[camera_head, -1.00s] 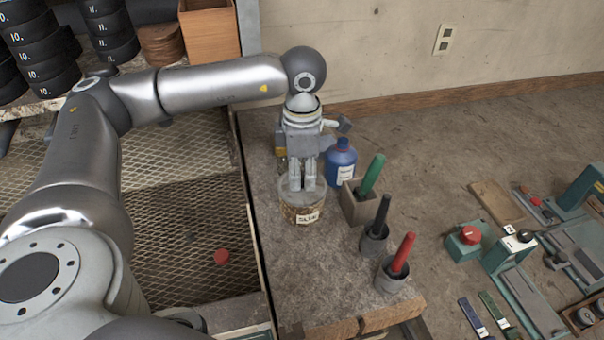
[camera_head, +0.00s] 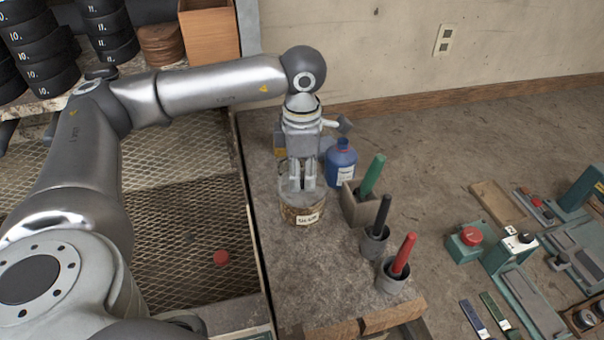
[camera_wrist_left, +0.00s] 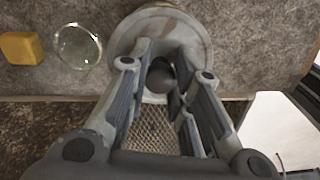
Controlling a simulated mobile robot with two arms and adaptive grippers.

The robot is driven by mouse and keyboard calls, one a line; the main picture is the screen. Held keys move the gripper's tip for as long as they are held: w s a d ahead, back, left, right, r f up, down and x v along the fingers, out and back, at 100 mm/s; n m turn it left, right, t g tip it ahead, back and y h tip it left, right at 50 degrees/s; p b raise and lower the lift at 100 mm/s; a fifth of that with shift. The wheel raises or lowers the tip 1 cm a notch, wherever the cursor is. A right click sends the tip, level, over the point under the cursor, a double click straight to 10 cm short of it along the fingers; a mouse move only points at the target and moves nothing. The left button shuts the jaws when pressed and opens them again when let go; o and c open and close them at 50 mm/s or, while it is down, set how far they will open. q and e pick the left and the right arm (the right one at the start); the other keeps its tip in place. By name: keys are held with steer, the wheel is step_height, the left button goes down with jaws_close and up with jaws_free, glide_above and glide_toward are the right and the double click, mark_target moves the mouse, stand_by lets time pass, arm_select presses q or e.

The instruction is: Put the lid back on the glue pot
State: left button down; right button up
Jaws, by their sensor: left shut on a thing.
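The glue pot (camera_head: 290,213) is a brown, round pot with a white label, standing on the grey bench top at the bench's left end. The lid (camera_head: 284,188) is a pale grey disc at the pot's mouth; I cannot tell whether it is fully seated. In the left wrist view the lid (camera_wrist_left: 197,35) is a wide disc with a dark round knob (camera_wrist_left: 160,76) between my fingers. My left gripper (camera_head: 302,184) points down from above, shut on the lid by its knob. The pot below is mostly hidden in the wrist view. My right gripper is not in view.
A blue bottle (camera_head: 341,160) stands close right of my left gripper. Green-, black- and red-handled tools stand in holders (camera_head: 391,277) further right. In the wrist view a yellow block (camera_wrist_left: 20,48) and a clear round glass (camera_wrist_left: 77,46) lie left of the lid.

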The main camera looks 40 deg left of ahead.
arm_select(q)
steer(key=shift+f+b, duration=0.2)
steer(key=shift+b, duration=0.15)
stand_by(0.7)
stand_by(0.4)
stand_by(0.3)
steer(key=c, duration=1.2)
jaws_free()
steer(key=shift+c, duration=0.2)
steer(key=shift+o, duration=0.5)
steer(key=o, duration=0.4)
